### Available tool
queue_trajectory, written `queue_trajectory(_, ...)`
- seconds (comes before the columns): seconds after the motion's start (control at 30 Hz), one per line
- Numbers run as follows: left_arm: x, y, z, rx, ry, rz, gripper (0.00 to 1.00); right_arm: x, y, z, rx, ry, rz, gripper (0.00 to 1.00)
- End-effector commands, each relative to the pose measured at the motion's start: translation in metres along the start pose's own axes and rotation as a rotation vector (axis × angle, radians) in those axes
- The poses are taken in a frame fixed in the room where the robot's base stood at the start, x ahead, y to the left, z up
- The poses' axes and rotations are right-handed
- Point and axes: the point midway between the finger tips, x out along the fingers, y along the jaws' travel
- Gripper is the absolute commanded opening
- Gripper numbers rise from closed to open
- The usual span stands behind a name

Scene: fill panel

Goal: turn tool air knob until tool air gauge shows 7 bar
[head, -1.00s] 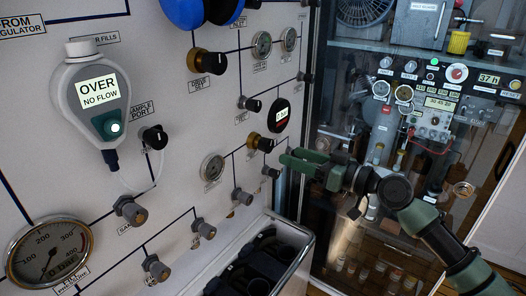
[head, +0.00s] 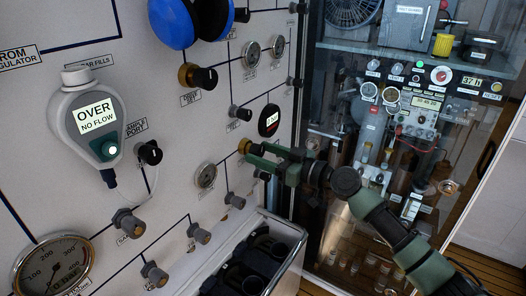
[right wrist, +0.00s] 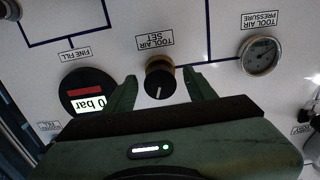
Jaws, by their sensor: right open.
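The tool air knob (right wrist: 160,78), black with a brass collar and a white mark, is under the label TOOL AIR SET in the upside-down right wrist view. In the head view its brass collar (head: 244,146) shows, the rest hidden behind my gripper. The tool air gauge (right wrist: 260,55) is a small round dial on the panel; it also shows in the head view (head: 206,176). Its needle is too small to read. My right gripper (right wrist: 163,88) is open, its fingers on either side of the knob with gaps; it also shows in the head view (head: 254,157). My left gripper is out of view.
A round black fine fill display (right wrist: 88,92) reading 0 bar is beside the knob. Several other knobs (head: 200,233) and a large gauge (head: 52,264) are on the panel. An open bin (head: 292,262) stands below, and a glass cabinet (head: 345,150) is to the right.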

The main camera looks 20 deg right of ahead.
Motion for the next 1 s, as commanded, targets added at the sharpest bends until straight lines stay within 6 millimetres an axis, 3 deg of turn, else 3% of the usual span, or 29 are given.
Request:
queue_trajectory(0.13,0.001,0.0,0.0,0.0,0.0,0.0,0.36,0.0,0.0,0.0,0.0,0.0,0.0,0.56)
queue_trajectory(0.33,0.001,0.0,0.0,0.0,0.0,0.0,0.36,0.0,0.0,0.0,0.0,0.0,0.0,0.0)
queue_trajectory(0.67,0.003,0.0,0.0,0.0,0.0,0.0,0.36,-0.001,0.0,0.001,0.038,0.0,-0.001,0.0)
queue_trajectory(1.0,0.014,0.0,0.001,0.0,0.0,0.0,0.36,0.0,-0.001,0.002,0.262,0.001,0.0,0.0)
